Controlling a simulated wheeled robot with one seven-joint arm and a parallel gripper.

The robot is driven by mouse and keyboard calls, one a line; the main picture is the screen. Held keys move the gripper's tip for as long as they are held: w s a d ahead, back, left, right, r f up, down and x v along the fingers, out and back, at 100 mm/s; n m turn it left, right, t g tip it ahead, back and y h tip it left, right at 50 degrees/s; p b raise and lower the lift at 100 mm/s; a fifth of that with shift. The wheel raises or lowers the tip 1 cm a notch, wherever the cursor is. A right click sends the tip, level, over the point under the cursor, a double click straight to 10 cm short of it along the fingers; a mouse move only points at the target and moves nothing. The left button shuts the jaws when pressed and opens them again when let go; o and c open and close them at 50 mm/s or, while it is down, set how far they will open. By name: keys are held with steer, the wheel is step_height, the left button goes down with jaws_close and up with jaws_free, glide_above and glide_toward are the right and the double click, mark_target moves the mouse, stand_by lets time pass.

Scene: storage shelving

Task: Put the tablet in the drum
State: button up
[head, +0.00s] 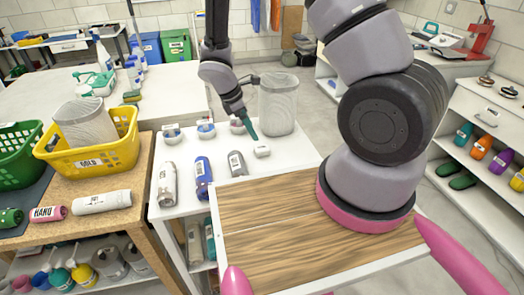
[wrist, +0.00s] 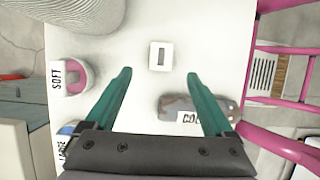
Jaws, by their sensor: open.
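The tablet (head: 262,151), a small white block with a dark mark, lies on the white table right of the grey bottle. In the wrist view the tablet (wrist: 160,56) sits just beyond the fingertips, centred between them. The drum (head: 278,103), a tall grey ribbed cylinder, stands at the table's back right; part of it shows in the wrist view (wrist: 85,18) at the top left. My gripper (head: 251,137) points down above the table, just behind the tablet. Its teal fingers (wrist: 158,74) are wide apart with nothing between them. The drum's inside is hidden.
A grey labelled bottle (wrist: 180,103) lies close by, partly behind the right finger in the wrist view. A pink bowl labelled SOFT (wrist: 75,78) is at left. A blue bottle (head: 203,172) and a silver bottle (head: 168,184) lie farther left. Bare white tabletop (head: 290,153) surrounds the tablet.

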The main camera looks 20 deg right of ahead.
mark_target(264, 153)
steer(key=x, duration=0.9)
steer(key=shift+s+a+f, duration=0.1)
steer(key=shift+a+f, duration=0.05)
jaws_close()
